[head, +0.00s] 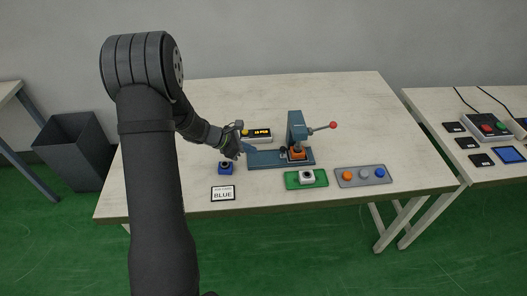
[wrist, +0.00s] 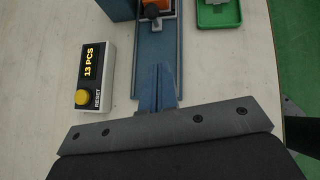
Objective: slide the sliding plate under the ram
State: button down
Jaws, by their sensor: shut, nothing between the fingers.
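The blue-grey press (head: 296,124) stands on the table, with its ram above the right part of a long base (head: 265,159). The sliding plate (head: 298,157), with an orange piece on it, sits at the ram end of the base. In the wrist view its near part (wrist: 166,16) shows at the top edge, with a black knob and the orange piece; the rest is cut off. Whether it is fully under the ram I cannot tell. My gripper (head: 246,150) is shut and empty over the base's left end, apart from the plate; its blue fingers show in the wrist view (wrist: 157,88).
A counter (wrist: 95,78) reading 13 PCS stands beside the base. The press lever (head: 321,128) sticks out right.

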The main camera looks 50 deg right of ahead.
jog(key=shift+v, duration=2.2)
jog(key=x, duration=0.9)
jog(key=shift+s+d+f, duration=0.2)
jog(key=shift+d, duration=0.05)
jog(key=shift+s+d+r, duration=0.1)
jog(key=shift+s+d, duration=0.6)
jog(key=shift+d, duration=0.35)
jog(key=shift+s+d+r, duration=0.2)
jog(key=shift+s+d, duration=0.25)
jog(key=shift+d, duration=0.25)
